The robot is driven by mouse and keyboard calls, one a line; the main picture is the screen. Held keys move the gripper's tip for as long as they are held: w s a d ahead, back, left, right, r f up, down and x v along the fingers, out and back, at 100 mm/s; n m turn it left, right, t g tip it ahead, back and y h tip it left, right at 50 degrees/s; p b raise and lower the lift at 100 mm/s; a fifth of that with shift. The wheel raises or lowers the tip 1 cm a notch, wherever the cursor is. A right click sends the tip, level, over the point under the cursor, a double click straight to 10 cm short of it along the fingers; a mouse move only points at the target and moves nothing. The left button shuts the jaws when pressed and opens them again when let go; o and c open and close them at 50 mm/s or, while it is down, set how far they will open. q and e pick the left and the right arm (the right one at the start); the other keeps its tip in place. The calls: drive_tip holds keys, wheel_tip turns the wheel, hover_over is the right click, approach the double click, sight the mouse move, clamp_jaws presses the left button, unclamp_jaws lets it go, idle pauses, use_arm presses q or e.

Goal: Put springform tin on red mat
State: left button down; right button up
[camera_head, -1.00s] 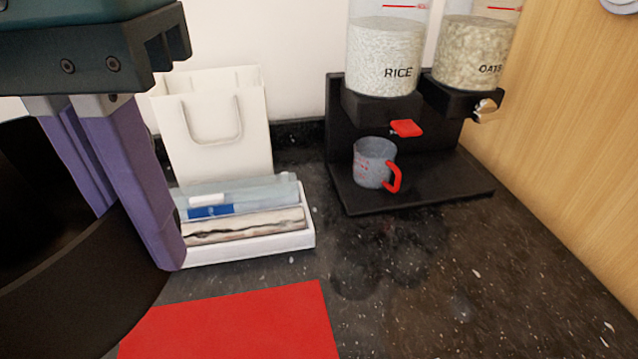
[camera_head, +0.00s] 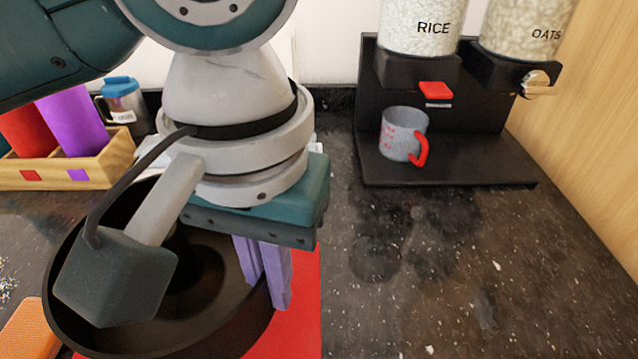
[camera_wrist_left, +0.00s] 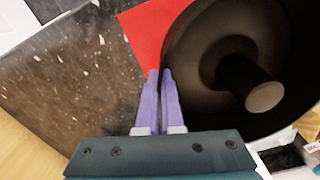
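The springform tin (camera_head: 210,335) is dark, round and deep, with a raised centre tube that shows in the left wrist view (camera_wrist_left: 265,95). In the head view it overlaps the red mat (camera_head: 305,310), which shows along its right and lower edge. I cannot tell whether the tin touches the mat. My left gripper (camera_head: 274,290) has its purple fingers close together on the tin's right wall, also seen in the left wrist view (camera_wrist_left: 160,73). My left wrist hides part of the tin and mat. My right gripper is not in view.
A black dispenser stand (camera_head: 460,165) holds a grey measuring cup (camera_head: 402,135) at the back right. A wooden box (camera_head: 100,165) with coloured cups and a blue-lidded mug (camera_head: 124,102) stand at the back left. An orange item (camera_head: 28,330) lies at lower left. Counter right of the mat is clear.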

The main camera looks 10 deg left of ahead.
use_arm(q)
wheel_tip(320, 180, down, 4)
drive_tip(key=shift+f+b, duration=0.2)
drive_tip(key=shift+b, duration=0.25)
drive_tip(key=shift+f, duration=0.45)
drive_tip(key=c, duration=1.5)
unclamp_jaws()
drive_tip(key=shift+f, duration=0.15)
drive_tip(key=shift+c, duration=0.2)
drive_tip(key=o, duration=0.5)
drive_tip(key=shift+c, duration=0.2)
wheel_tip(320, 180, up, 12)
drive_tip(key=shift+r+p, duration=0.2)
drive_tip(key=shift+p, duration=0.85)
